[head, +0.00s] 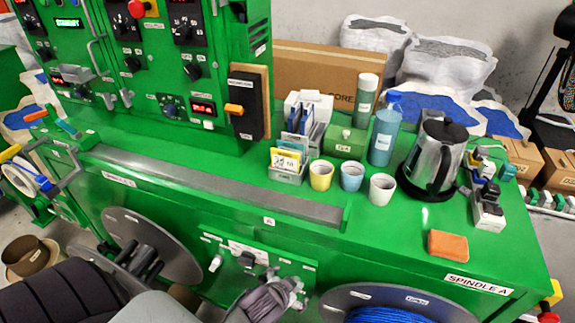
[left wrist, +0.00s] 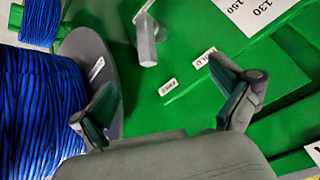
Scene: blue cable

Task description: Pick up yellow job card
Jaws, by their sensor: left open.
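The yellow job card (head: 285,160) stands upright with blue and white cards in a small clear holder (head: 287,175) on the green bench top in the head view. Its lower part is hidden by the holder. My left gripper (head: 270,292) is low in front of the bench, by the front panel, well below the card and apart from it. In the left wrist view the left gripper (left wrist: 165,85) has its fingers spread, with nothing between them. The card does not show in that view. My right gripper is not in view.
A kettle (head: 435,157) and an orange block (head: 447,244) are further right. A grey rail (head: 210,185) runs along the bench. A blue cable spool (left wrist: 40,105) is beside my left gripper.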

